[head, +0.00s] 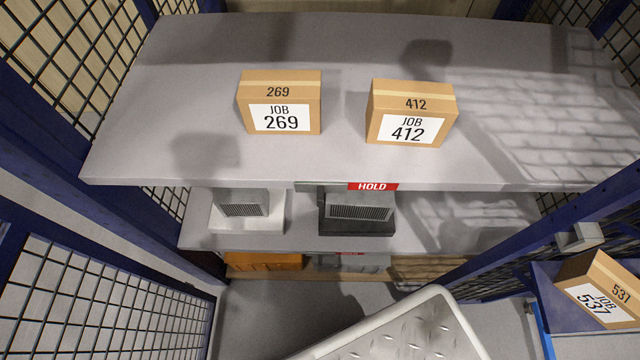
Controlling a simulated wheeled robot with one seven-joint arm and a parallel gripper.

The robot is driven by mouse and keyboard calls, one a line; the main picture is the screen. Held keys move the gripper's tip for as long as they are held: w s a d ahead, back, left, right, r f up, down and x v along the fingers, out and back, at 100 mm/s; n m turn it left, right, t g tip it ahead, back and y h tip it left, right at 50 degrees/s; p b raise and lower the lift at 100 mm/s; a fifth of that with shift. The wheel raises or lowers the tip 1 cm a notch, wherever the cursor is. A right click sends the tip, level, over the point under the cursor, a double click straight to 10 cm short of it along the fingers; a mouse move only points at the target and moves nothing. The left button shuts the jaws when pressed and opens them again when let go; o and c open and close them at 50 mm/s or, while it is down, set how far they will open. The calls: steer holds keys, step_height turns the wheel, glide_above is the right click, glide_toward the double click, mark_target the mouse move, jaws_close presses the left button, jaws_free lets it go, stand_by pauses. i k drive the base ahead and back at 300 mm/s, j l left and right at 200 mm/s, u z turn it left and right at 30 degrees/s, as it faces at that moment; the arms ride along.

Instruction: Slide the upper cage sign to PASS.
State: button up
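The upper cage sign (373,186) sits on the front edge of the upper shelf (180,165). Its visible face is red and reads HOLD in white. A plain grey-green strip (321,187) adjoins it on the left. No PASS wording shows on it. A second, lower sign (350,253) shows as a small red strip on the edge of the shelf below, partly cut off by the things above it. My gripper is not in view.
Boxes JOB 269 (280,103) and JOB 412 (411,113) stand on the upper shelf. Grilled units (245,208) (358,212) stand below. Blue mesh panels flank the bay. A white-rimmed tread plate (410,335) is at the bottom. Box JOB 537 (602,288) is at right.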

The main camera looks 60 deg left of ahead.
mark_target(319, 188)
steer(key=u, duration=2.2)
steer(key=k+j, duration=0.25)
steer(key=k, duration=0.15)
steer(key=z, duration=0.05)
